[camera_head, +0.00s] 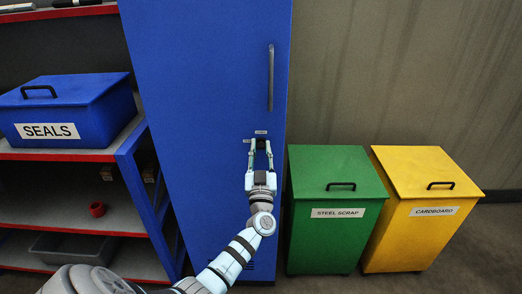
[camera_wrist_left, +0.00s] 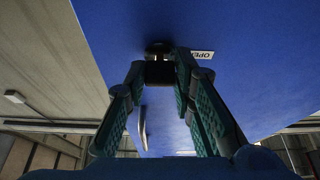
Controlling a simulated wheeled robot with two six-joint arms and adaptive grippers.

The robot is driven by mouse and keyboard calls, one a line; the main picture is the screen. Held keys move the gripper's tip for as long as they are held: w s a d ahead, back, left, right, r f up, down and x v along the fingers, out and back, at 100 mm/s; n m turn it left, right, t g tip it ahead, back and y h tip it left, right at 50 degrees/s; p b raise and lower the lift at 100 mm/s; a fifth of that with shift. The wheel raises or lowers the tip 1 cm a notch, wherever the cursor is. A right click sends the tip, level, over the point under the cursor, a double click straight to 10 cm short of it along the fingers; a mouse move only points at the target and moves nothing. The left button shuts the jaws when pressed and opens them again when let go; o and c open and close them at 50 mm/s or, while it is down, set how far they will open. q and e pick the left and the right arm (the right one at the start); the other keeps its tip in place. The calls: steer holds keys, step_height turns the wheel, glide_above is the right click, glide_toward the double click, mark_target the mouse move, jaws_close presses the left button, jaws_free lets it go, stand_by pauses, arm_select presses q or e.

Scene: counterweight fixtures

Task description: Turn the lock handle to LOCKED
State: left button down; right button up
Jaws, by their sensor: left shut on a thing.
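The tall blue cabinet (camera_head: 205,90) has a small dark lock handle (camera_wrist_left: 158,49) on its door. My left gripper (camera_head: 257,146) is at the door, below the long grey door pull (camera_head: 271,78). In the left wrist view, the two fingers of my left gripper (camera_wrist_left: 160,76) are shut on the lock handle, one on each side. A white label reading OPEN (camera_wrist_left: 202,54) shows upside down beside the handle. In the head view a small white label (camera_head: 261,132) sits just above the fingertips, too small to read. The fingers partly hide the handle. My right gripper is not in view.
A green STEEL SCRAP bin (camera_head: 330,240) and a yellow CARDBOARD bin (camera_head: 415,245) stand right of the cabinet. On the left, a shelf unit holds a blue SEALS box (camera_head: 75,105), a red ring-like part (camera_head: 97,209) and a grey tray (camera_head: 75,247).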

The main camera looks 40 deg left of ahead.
arm_select(q)
steer(key=shift+n, duration=0.3)
steer(key=n+g+y+p, duration=0.1)
steer(key=n+g+p, duration=0.1)
steer(key=n, duration=0.4)
steer(key=n+g+y+p, duration=0.1)
steer(key=n+g+p, duration=0.1)
steer(key=n, duration=0.4)
steer(key=n+g+p, duration=0.2)
steer(key=n+g, duration=0.1)
steer(key=n, duration=0.2)
steer(key=shift+w+d+r+n+g+y, duration=0.1)
steer(key=shift+d+r+n+g+y, duration=0.1)
steer(key=shift+r+n+g+y, duration=0.15)
steer(key=shift+n+g+h+p, duration=0.45)
steer(key=shift+n+p, duration=0.45)
steer(key=shift+n, duration=0.75)
steer(key=shift+f, duration=0.1)
steer(key=c, duration=1.4)
jaws_free()
steer(key=shift+o, duration=0.2)
